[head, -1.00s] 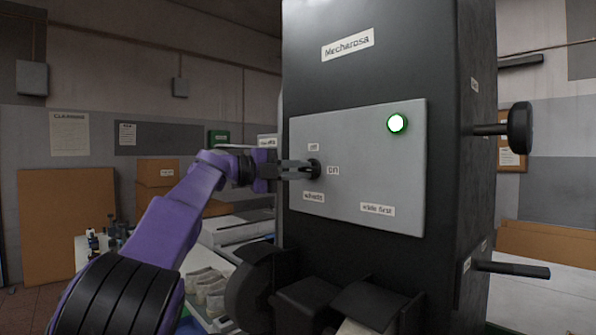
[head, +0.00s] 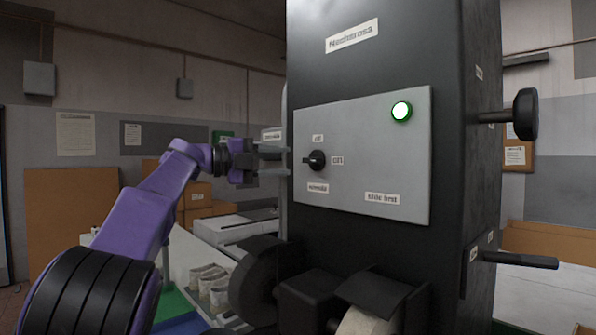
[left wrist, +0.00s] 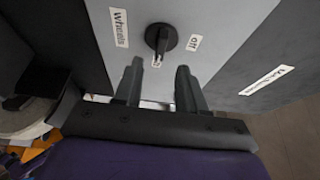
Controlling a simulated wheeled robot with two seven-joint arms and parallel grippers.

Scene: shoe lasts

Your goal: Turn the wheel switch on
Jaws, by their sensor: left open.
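The wheel switch (head: 316,160) is a black rotary knob on the grey panel of the dark machine. The knob's bar lies level, in line with "on". In the left wrist view the switch (left wrist: 161,40) sits just beyond the fingertips, its bar towards the partly hidden "on" label. My left gripper (head: 272,162) is open and empty, left of the switch and apart from it; its fingers also show in the wrist view (left wrist: 158,80).
A green-rimmed lamp (head: 402,111) glows at the panel's upper right. Black handles (head: 520,261) stick out from the machine's right side. Grinding wheels and guards (head: 262,277) are below the panel. Pale shoe lasts (head: 208,282) lie on the bench at left.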

